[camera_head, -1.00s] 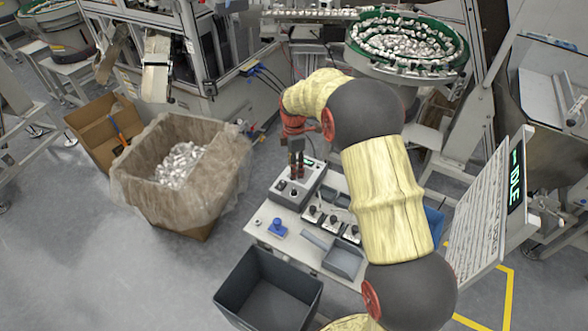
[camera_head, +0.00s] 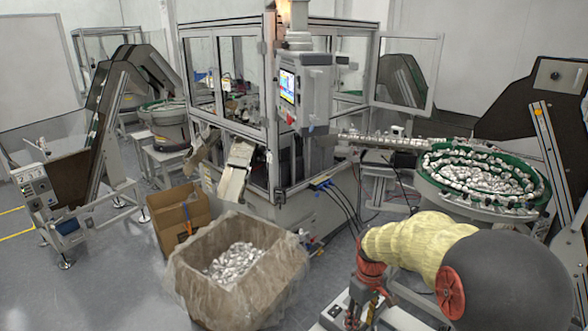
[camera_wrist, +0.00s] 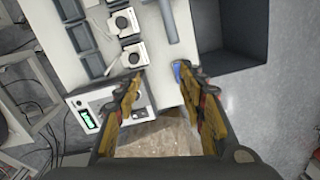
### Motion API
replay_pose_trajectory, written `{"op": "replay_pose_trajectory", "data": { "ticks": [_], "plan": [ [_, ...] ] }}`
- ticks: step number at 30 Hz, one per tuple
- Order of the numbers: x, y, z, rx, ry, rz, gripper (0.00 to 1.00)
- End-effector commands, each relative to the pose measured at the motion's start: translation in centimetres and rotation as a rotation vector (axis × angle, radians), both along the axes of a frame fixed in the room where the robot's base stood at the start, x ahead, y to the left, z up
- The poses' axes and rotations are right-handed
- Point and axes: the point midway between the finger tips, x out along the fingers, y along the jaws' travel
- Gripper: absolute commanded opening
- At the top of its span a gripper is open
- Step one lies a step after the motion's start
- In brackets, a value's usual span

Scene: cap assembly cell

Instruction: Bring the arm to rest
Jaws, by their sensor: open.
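My arm reaches in from the lower right in the head view, in a pale yellow sleeve with dark joints. My gripper (camera_head: 364,308) points down over the worktable, beside the grey device (camera_head: 333,316). Its fingertips are partly cut off at the bottom edge there. In the wrist view my gripper (camera_wrist: 166,80) is open, with its two fingers apart and nothing held between them. The pale tabletop (camera_wrist: 158,84) shows between the fingers. A small blue object (camera_wrist: 178,72) is on the tabletop close to the right finger in the picture.
A plastic-lined carton (camera_head: 190,290) of small silvery parts stands left of my gripper. A round feeder bowl (camera_head: 440,190) stands behind my arm. A caged machine (camera_head: 238,95) fills the back. A dark bin (camera_wrist: 232,58) is at upper right in the wrist view.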

Motion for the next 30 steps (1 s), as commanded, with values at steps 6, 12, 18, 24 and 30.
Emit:
{"op": "replay_pose_trajectory", "data": {
  "ticks": [6,12,18,24,30],
  "plan": [
    [-6.4,0.0,5.0,-0.008,-0.068,-0.263,0.4],
    [-11.9,0.0,8.3,0.003,-0.14,-0.434,0.4],
    [-17.1,0.0,10.5,0.028,-0.225,-0.542,0.4],
    [-21.6,0.0,11.9,0.059,-0.326,-0.57,0.4],
    [-24.4,0.0,13.6,0.094,-0.444,-0.566,0.4]
  ]
}}
